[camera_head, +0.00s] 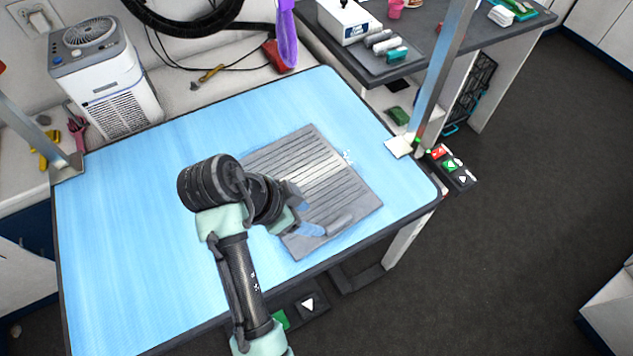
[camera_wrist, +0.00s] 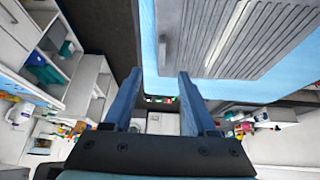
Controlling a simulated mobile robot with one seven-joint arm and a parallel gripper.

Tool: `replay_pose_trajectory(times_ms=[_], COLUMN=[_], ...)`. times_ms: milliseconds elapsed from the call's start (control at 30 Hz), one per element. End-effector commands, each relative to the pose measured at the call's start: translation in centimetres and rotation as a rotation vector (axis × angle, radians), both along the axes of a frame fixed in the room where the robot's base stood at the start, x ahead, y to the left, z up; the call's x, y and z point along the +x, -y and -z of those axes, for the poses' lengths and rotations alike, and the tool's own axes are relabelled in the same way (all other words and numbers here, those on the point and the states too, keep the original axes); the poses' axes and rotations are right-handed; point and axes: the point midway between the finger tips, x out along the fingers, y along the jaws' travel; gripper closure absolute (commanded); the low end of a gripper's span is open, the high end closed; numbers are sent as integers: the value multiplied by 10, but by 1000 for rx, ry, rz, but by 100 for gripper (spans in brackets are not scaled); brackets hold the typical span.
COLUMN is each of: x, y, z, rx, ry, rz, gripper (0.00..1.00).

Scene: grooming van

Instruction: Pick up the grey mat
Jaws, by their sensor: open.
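The grey mat (camera_head: 335,180) lies flat on the blue table top (camera_head: 130,220), right of its middle, with ribs across most of it. A raised grey bar (camera_head: 340,223) sits near its front edge; it also shows in the wrist view (camera_wrist: 163,52). My gripper (camera_head: 308,218) is over the mat's front left part in the head view and hides some of it. In the wrist view, my gripper (camera_wrist: 157,73) has its two blue fingers apart with nothing between them, and the mat (camera_wrist: 225,40) is beyond them to the upper right.
Metal posts (camera_head: 440,75) stand at the table's corners. A white fan unit (camera_head: 103,80) stands behind at the left. A grey side table (camera_head: 425,30) with a white box (camera_head: 347,18) is at the back right. The left of the blue top is clear.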

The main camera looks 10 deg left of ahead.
Motion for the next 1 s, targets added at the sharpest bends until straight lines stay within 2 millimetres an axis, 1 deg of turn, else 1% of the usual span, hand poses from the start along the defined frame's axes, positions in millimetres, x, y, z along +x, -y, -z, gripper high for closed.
replay_pose_trajectory(times_ms=[100, 200, 300, 567, 800, 900, 1000], x=[6, 11, 17, 22, 33, 35, 36], y=[11, 18, 23, 30, 42, 45, 46], z=[20, 36, 48, 62, 90, 98, 101], rx=[0, 2, 1, 3, 3, 4, 5], ry=[-5, -3, -1, 1, 0, 2, 3], rz=[2, 0, 0, -1, -1, -2, -3], gripper=[43, 43, 43, 43, 43, 43, 43])
